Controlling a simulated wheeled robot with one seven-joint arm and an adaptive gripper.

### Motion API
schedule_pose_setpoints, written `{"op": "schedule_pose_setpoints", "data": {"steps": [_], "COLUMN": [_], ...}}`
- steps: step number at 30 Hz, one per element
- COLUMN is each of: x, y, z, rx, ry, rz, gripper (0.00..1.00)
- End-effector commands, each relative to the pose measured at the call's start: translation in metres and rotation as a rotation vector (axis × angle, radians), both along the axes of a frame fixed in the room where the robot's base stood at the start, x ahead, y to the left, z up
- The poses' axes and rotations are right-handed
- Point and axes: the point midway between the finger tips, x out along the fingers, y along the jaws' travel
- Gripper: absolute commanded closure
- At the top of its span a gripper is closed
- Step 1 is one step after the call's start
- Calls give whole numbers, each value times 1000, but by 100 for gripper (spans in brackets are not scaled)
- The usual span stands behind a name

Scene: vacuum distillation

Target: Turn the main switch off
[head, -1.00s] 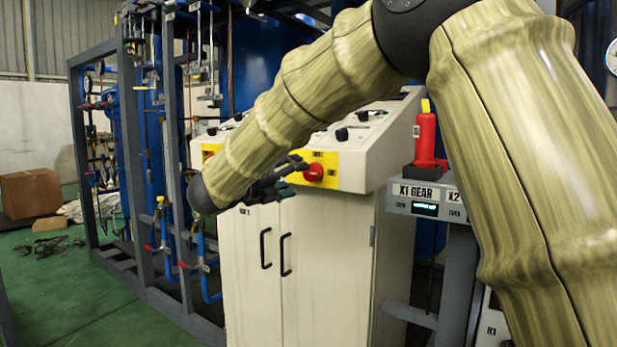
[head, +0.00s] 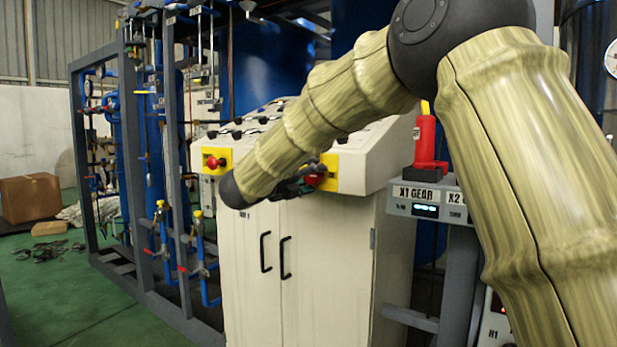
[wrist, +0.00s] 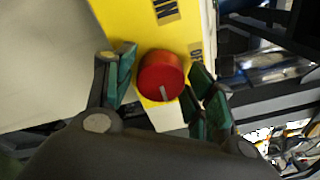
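The main switch is a red round knob (wrist: 161,76) with a pale pointer mark, on a yellow plate (wrist: 120,18) with black lettering, partly cut off in the wrist view. My gripper (wrist: 158,88) is open, with one green-padded finger on each side of the knob. Both fingers look apart from the knob. In the head view my gripper (head: 300,184) is at the knob from the left.
A second red button (head: 213,162) on a yellow plate is at the cabinet's left. The cream cabinet (head: 325,270) has two black door handles. Pipe framework (head: 150,270) stands at left.

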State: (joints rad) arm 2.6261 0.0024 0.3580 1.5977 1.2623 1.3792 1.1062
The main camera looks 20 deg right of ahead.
Motion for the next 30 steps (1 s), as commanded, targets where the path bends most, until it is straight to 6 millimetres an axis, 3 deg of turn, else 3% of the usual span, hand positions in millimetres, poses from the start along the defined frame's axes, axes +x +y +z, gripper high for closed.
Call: {"op": "schedule_pose_setpoints", "data": {"steps": [1, 4, 17, 30], "x": [0, 0, 0, 0], "y": [0, 0, 0, 1], "z": [0, 0, 3, 4], "rx": [0, 0, -45, -275], "ry": [0, 0, 53, 323], "rz": [0, 0, 0, 1], "gripper": [61, 79, 80, 79]}}
